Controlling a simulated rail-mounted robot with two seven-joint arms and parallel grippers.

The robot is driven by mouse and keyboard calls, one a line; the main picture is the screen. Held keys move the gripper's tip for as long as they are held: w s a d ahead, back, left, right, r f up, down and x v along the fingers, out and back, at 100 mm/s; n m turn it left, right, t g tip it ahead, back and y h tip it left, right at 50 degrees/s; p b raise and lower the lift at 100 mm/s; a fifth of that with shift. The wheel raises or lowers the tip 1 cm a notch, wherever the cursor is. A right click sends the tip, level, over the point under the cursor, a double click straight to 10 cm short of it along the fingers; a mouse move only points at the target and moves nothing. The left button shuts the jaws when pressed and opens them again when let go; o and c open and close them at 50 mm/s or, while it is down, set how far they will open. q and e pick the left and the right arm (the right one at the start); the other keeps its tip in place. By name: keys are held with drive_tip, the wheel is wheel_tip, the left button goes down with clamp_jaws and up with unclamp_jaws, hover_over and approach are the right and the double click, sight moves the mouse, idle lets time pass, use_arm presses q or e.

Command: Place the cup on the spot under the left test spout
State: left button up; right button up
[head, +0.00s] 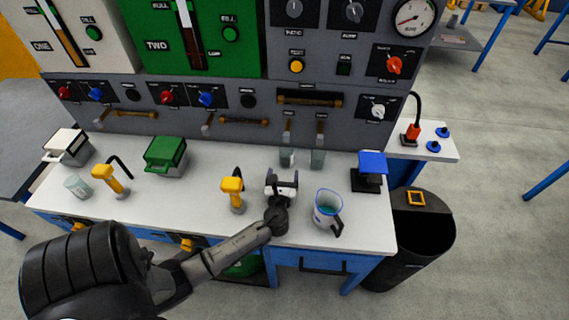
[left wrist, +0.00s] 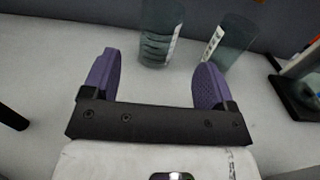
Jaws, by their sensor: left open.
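Two clear cups stand side by side at the panel's foot: a left cup (head: 287,157) and a right cup (head: 317,159). They sit below two small spouts, the left spout (head: 288,132) and the right spout (head: 320,132). In the left wrist view the left cup (left wrist: 162,32) is just beyond the fingertips and the right cup (left wrist: 229,44) is to its right. Another clear cup (head: 76,186) stands at the bench's left. My left gripper (head: 282,180) is open and empty, in front of the left cup. The marks under the spouts are hidden. My right gripper is not in view.
A blue-rimmed jug (head: 327,211) stands right of my left gripper, with a blue-topped device (head: 370,170) beyond it. A yellow-headed tap (head: 233,190) is close on the left.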

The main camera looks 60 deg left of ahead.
use_arm(q)
drive_tip(key=shift+v, duration=1)
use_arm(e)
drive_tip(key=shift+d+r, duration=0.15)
